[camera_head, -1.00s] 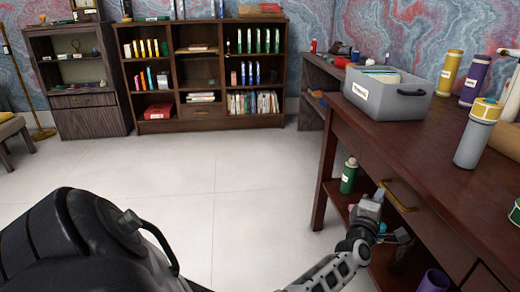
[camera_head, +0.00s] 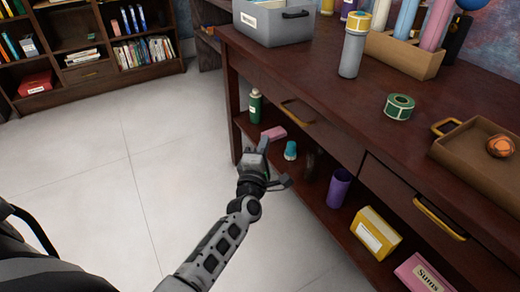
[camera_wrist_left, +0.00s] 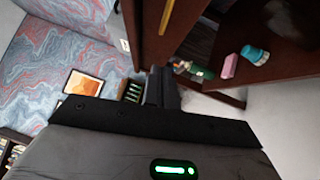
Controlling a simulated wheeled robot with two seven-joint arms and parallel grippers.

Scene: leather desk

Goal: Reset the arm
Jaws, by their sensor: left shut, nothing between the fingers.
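My left gripper (camera_head: 262,166) is shut and empty in the head view. It is in front of the desk's lower shelf, at the left end of the desk, with the arm coming up from the bottom. The wrist view shows the dark gripper body and its fingers (camera_wrist_left: 160,88) together. My right gripper is not in view. The dark red-brown desk (camera_head: 320,60) stands to the right of the arm.
The lower shelf holds a green bottle (camera_head: 255,105), a pink block (camera_head: 274,133), a teal-capped item (camera_head: 290,150), a purple cup (camera_head: 339,187) and a yellow box (camera_head: 376,232). A grey bin (camera_head: 274,27) and a tray (camera_head: 485,165) sit on top. Floor at left is clear.

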